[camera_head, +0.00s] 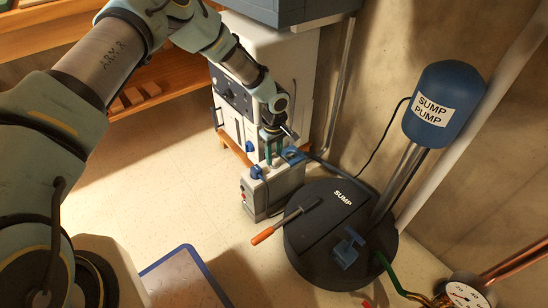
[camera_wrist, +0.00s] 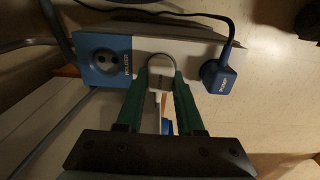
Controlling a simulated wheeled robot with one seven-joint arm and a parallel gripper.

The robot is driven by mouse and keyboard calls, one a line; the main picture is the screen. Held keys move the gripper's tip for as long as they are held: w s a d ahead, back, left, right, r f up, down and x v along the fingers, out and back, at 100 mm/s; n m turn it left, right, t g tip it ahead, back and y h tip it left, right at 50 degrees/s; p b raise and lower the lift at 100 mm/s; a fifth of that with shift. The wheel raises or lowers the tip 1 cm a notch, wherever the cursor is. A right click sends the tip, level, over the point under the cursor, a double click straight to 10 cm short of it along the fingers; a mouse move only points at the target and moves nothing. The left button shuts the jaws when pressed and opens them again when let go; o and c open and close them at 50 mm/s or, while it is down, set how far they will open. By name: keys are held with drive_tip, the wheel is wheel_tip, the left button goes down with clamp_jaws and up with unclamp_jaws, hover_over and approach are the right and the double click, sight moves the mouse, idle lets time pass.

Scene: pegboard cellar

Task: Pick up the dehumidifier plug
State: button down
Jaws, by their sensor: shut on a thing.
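My gripper (camera_head: 273,152) is over the top of a grey box (camera_head: 290,183) beside a white cabinet. In the wrist view its green fingers (camera_wrist: 161,85) are shut on a white-grey plug (camera_wrist: 160,72) with a pale cable running back between the fingers. I see no readable label on this plug. A blue plug (camera_wrist: 217,80) with a dark cord sits to the right, apart from the fingers; its label is too small to read. The head view also shows the blue plug (camera_head: 257,172).
The black sump lid (camera_head: 310,235) has an orange-handled tool (camera_head: 285,222) and a blue piece (camera_head: 346,250) on it. The blue sump pump (camera_head: 443,105) stands at the right on a pole. The white cabinet (camera_head: 285,60) stands behind.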

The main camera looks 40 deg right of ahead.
drive_tip(key=r, duration=0.1)
drive_tip(key=r+p, duration=0.1)
drive_tip(key=s+r, duration=0.1)
drive_tip(key=shift+a+r+p, duration=0.15)
drive_tip(key=shift+a+p, duration=0.15)
drive_tip(key=s+a+p, duration=0.2)
drive_tip(key=s+a, duration=0.8)
drive_tip(key=s, duration=0.3)
drive_tip(key=shift+s+f, duration=0.2)
drive_tip(key=shift+a+r+p, duration=0.1)
drive_tip(key=shift+r+p, duration=0.05)
drive_tip(key=shift+p, duration=0.15)
drive_tip(key=shift+r+p, duration=1.15)
drive_tip(key=shift+p, duration=0.3)
approach(274, 158)
drive_tip(key=d+f, duration=0.3)
drive_tip(key=d, duration=0.5)
drive_tip(key=shift+w, duration=0.2)
idle(1.1)
